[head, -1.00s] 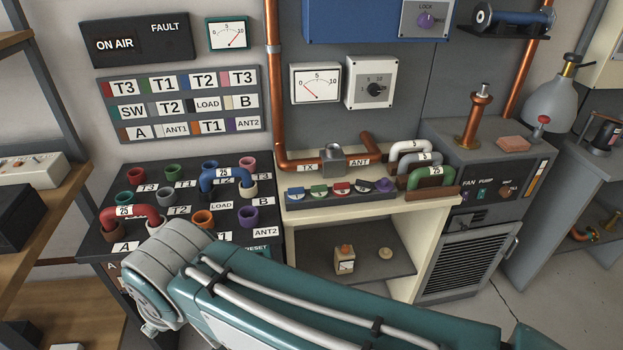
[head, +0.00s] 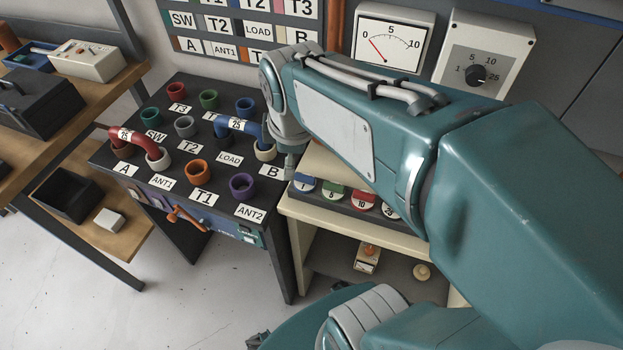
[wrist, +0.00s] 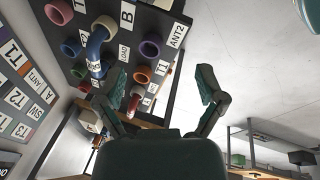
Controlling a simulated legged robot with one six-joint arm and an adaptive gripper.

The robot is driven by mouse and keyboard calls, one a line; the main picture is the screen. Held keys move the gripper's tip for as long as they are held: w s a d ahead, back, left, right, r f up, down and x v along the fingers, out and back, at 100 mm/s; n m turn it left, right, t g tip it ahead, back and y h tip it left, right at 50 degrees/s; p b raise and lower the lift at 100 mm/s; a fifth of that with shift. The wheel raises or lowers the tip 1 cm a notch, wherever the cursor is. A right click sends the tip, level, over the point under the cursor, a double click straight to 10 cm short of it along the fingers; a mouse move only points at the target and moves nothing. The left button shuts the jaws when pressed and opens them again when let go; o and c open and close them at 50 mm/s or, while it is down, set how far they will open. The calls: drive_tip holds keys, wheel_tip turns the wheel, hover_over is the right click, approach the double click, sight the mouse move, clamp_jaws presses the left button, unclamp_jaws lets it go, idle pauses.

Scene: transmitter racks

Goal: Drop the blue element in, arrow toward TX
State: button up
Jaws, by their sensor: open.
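The blue element (head: 304,183), a round plug with a white-and-blue label face, sits at the left end of the dark element rack on the cream bench. Its arrow is too small to read. The socket between the TX and ANT labels is hidden behind my arm in the head view now. My gripper (wrist: 162,78) is open and empty, its two fingers spread wide in the wrist view. In the head view my wrist end hangs near the patch panel's right edge, just left of the blue element. The wrist view does not show the element.
Green (head: 333,193), red (head: 362,203) and black (head: 390,212) elements sit right of the blue one. The black patch panel (head: 215,172) has coloured sockets, a red U-link (head: 130,136) and a blue U-link (head: 237,125). A wooden shelf (head: 115,75) stands at the left; open floor lies in front.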

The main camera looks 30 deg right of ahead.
drive_tip(key=w+d+f+n+g, duration=0.1)
drive_tip(key=w+f+n, duration=0.25)
drive_tip(key=n, duration=0.35)
drive_tip(key=n+g, duration=0.2)
drive_tip(key=n, duration=0.5)
hover_over(305, 176)
wheel_tip(305, 176, down, 8)
drive_tip(key=shift+w+d+f, duration=0.1)
drive_tip(key=shift+w+f, duration=0.05)
drive_tip(key=shift+f, duration=0.05)
drive_tip(key=shift+d+f, duration=0.2)
drive_tip(key=shift+f, duration=0.1)
drive_tip(key=f, duration=0.4)
drive_tip(key=shift+a+f, duration=0.2)
drive_tip(key=shift+a, duration=0.15)
drive_tip(key=shift+a+f, duration=0.2)
drive_tip(key=shift+f, duration=0.05)
drive_tip(key=shift+d, duration=0.25)
drive_tip(key=c, duration=0.9)
